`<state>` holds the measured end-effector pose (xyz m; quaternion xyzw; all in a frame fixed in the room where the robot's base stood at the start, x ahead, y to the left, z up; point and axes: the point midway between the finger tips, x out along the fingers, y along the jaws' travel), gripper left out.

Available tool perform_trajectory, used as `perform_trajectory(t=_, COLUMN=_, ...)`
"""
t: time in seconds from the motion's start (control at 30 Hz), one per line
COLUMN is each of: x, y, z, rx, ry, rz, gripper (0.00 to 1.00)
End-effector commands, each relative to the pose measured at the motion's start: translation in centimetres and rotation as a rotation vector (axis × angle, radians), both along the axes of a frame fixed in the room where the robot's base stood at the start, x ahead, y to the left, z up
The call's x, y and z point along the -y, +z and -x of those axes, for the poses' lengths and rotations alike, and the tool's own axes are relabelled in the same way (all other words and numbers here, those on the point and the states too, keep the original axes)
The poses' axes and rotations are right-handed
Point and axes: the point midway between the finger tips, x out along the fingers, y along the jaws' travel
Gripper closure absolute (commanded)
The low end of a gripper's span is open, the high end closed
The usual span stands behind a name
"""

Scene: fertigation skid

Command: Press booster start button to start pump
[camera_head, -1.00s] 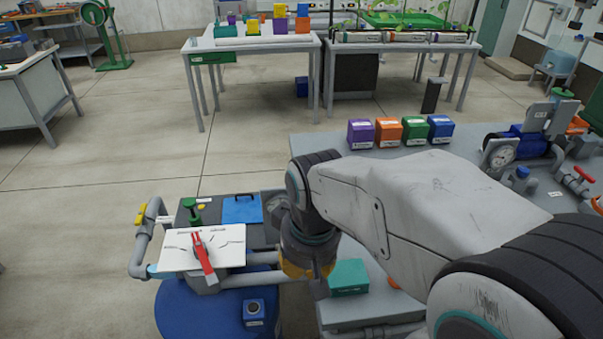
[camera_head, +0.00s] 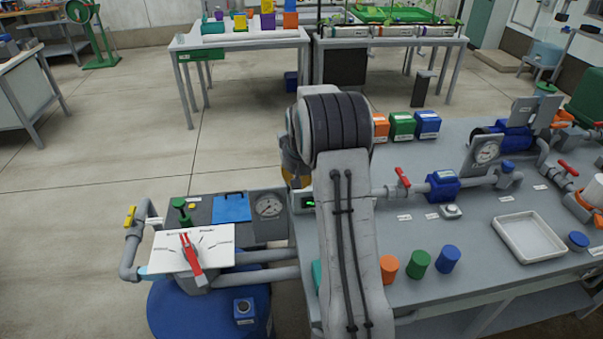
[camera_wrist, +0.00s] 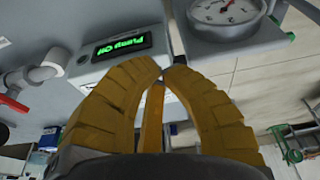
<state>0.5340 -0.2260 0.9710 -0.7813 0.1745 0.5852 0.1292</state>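A small display box (camera_wrist: 122,45) reads "Pump Off" in green in the wrist view. A small dark round spot (camera_wrist: 84,59) is on its face; I cannot tell if it is the booster start button. The display also shows in the head view (camera_head: 310,204), left of my arm. My gripper (camera_wrist: 161,70) has yellow fingers with their tips together and nothing between them. The tips appear just off the display's lower right corner; contact cannot be told. In the head view my arm mostly hides the gripper. A blue box with a round button (camera_head: 244,308) sits at the lower left.
A panel with a red lever (camera_head: 190,255) and a gauge (camera_head: 268,205) are at left. Pipes with a red valve handle (camera_head: 402,177), colored cylinders (camera_head: 419,262) and a white tray (camera_head: 528,238) occupy the bench right of my arm.

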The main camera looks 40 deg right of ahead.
Motion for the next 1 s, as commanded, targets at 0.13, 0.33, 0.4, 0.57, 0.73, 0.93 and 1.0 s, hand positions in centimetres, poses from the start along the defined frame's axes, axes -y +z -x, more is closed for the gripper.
perform_trajectory(t=0.13, x=3.5, y=0.0, z=-4.3, rx=0.1, ry=-0.021, rz=0.05, gripper=1.0)
perform_trajectory(t=0.33, x=6.4, y=1.8, z=-8.4, rx=0.227, ry=-0.031, rz=0.114, gripper=1.0)
perform_trajectory(t=0.4, x=6.9, y=2.6, z=-9.3, rx=0.26, ry=-0.031, rz=0.132, gripper=1.0)
perform_trajectory(t=0.57, x=7.6, y=3.7, z=-10.5, rx=0.307, ry=-0.031, rz=0.155, gripper=1.0)
perform_trajectory(t=0.73, x=7.8, y=4.1, z=-11.0, rx=0.325, ry=-0.031, rz=0.165, gripper=1.0)
perform_trajectory(t=0.93, x=7.8, y=4.2, z=-11.0, rx=0.326, ry=-0.031, rz=0.165, gripper=1.0)
perform_trajectory(t=1.0, x=7.8, y=4.2, z=-11.0, rx=0.326, ry=-0.031, rz=0.165, gripper=1.0)
